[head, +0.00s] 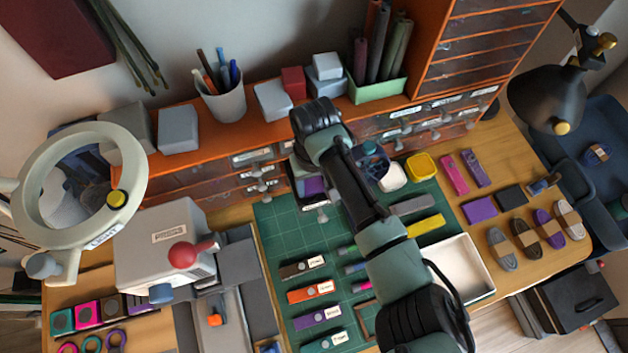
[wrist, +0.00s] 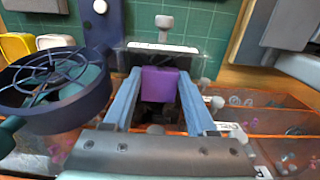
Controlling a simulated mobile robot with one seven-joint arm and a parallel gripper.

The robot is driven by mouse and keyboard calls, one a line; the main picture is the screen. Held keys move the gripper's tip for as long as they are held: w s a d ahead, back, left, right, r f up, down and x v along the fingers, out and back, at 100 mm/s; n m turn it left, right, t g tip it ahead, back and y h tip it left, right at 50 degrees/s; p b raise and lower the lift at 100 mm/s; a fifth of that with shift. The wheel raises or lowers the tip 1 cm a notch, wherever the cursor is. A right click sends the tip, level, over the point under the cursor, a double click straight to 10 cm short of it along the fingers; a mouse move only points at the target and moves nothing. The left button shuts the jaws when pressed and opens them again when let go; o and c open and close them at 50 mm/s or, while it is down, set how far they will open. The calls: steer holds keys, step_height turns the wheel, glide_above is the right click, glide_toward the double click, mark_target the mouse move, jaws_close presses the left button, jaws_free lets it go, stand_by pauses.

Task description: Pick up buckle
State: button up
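My gripper (wrist: 160,75) points down into a small open drawer in the wrist view, its two blue fingers apart. A purple block-like piece (wrist: 160,84) shows between the fingertips; I cannot tell whether the fingers touch it. It may be the buckle, but its shape is too unclear to be sure. In the head view purple (head: 314,186) also shows in the pulled-out drawer (head: 308,198), at the back edge of the green mat. My wrist is above that drawer, and the fingers are mostly hidden there.
The drawer's clear front has a grey knob (wrist: 164,30). A dark round holder with a wire grid (wrist: 45,80) is close on the left in the wrist view. The green cutting mat (head: 285,235) holds several labelled strips. A white tray (head: 462,268) and a magnifier lamp (head: 35,150) flank it.

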mark_target(314, 189)
steer(key=c, duration=0.6)
steer(key=shift+o, duration=0.2)
step_height(314, 189, up, 10)
steer(key=o, duration=0.7)
steer(key=c, duration=0.5)
steer(key=shift+s, duration=0.1)
